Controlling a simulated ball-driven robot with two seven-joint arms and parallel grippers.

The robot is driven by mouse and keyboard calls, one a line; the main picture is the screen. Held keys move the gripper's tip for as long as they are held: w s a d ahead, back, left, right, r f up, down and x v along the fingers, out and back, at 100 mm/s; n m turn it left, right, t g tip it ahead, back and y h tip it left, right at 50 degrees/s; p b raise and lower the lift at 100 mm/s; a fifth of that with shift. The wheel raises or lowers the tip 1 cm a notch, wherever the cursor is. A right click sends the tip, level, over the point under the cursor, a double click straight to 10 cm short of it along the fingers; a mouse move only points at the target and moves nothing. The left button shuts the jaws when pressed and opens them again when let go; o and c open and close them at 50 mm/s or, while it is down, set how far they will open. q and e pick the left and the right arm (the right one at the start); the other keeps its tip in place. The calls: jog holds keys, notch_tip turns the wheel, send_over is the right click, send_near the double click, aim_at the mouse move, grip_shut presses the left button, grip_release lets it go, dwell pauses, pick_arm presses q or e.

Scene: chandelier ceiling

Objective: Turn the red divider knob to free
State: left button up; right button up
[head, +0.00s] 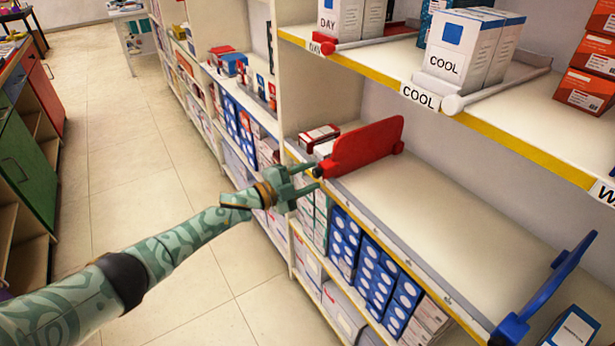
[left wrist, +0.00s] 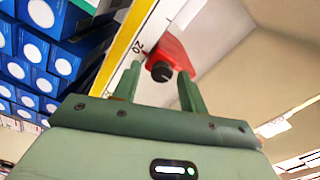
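The red divider (head: 365,144) stands upright on the middle shelf, towards its left end. Its knob (head: 319,172) sits at the shelf's front edge and has a dark, round face. My left gripper (head: 314,178) reaches it from the left with its fingers apart. In the left wrist view the dark knob (left wrist: 162,72) shows just beyond and between the two open green fingertips (left wrist: 158,82). I cannot tell whether either finger touches it. The knob's setting is too small to read. My right gripper is in neither view.
A blue divider (head: 550,290) stands at the shelf's right end. Between the dividers the shelf surface (head: 440,220) is bare. White COOL boxes (head: 470,48) stand on the shelf above. The aisle floor (head: 130,150) is clear.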

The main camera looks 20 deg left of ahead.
pick_arm(q)
jog(key=shift+r, duration=0.1)
jog(key=p+v, duration=0.4)
jog(key=v, duration=1.2)
jog(key=shift+a, duration=0.15)
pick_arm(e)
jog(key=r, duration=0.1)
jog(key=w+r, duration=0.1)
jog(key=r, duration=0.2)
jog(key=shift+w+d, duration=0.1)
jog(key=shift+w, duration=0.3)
pick_arm(q)
jog(key=shift+s, duration=0.1)
